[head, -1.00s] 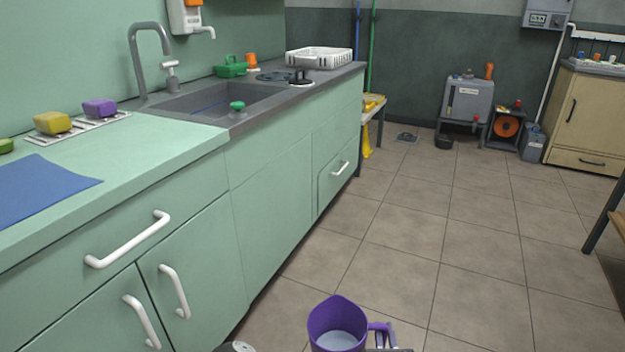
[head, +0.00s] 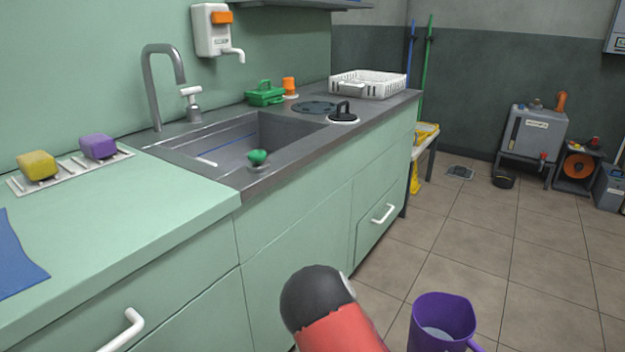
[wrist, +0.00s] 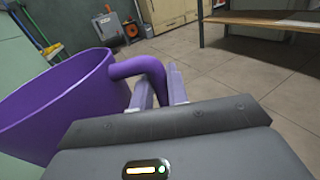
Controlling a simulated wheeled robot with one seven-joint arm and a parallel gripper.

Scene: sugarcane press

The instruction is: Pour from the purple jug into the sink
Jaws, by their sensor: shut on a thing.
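The purple jug (head: 442,322) is at the bottom right of the head view, held over the floor in front of the counter, with pale liquid inside. In the wrist view the jug (wrist: 62,112) fills the left side, close to upright, and my gripper (wrist: 160,90) is shut on its handle. In the head view the fingers are out of frame. The sink (head: 245,145) is a grey basin set in the counter, to the left of and beyond the jug. A grey tap (head: 160,85) stands behind it. A green-knobbed thing (head: 257,158) is at the basin's front edge.
The green counter front (head: 300,230) lies between jug and sink. A white dish rack (head: 367,84), a black-handled round lid (head: 343,112) and a green caddy (head: 265,94) stand beyond the basin. Yellow and purple sponges (head: 98,146) lie left.

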